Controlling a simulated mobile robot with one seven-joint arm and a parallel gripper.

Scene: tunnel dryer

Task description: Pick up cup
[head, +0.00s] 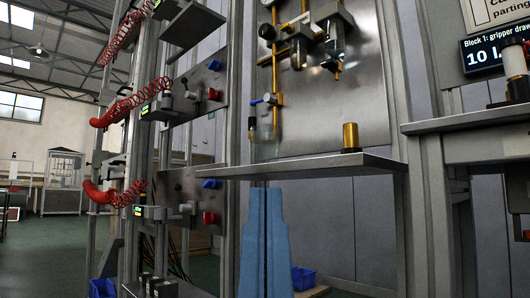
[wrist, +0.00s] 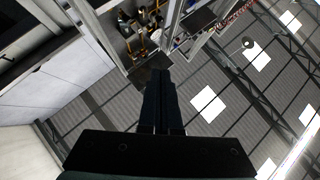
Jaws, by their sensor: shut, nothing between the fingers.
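A clear, glass-like vessel (head: 265,148), possibly the cup, stands at the back left of a grey shelf (head: 310,166) in the head view, below a brass pipe. It is see-through and its outline is faint. A brass cylinder (head: 350,137) stands upright on the same shelf, to the right. My gripper (wrist: 161,76) shows in the wrist view with its dark fingers together and nothing between them. It points toward the station with brass fittings (wrist: 140,22).
Metal uprights frame the shelf. Red coiled hoses (head: 128,108) and valve panels (head: 190,100) are at left. A side table (head: 465,122) is at right. The shelf's middle looks clear.

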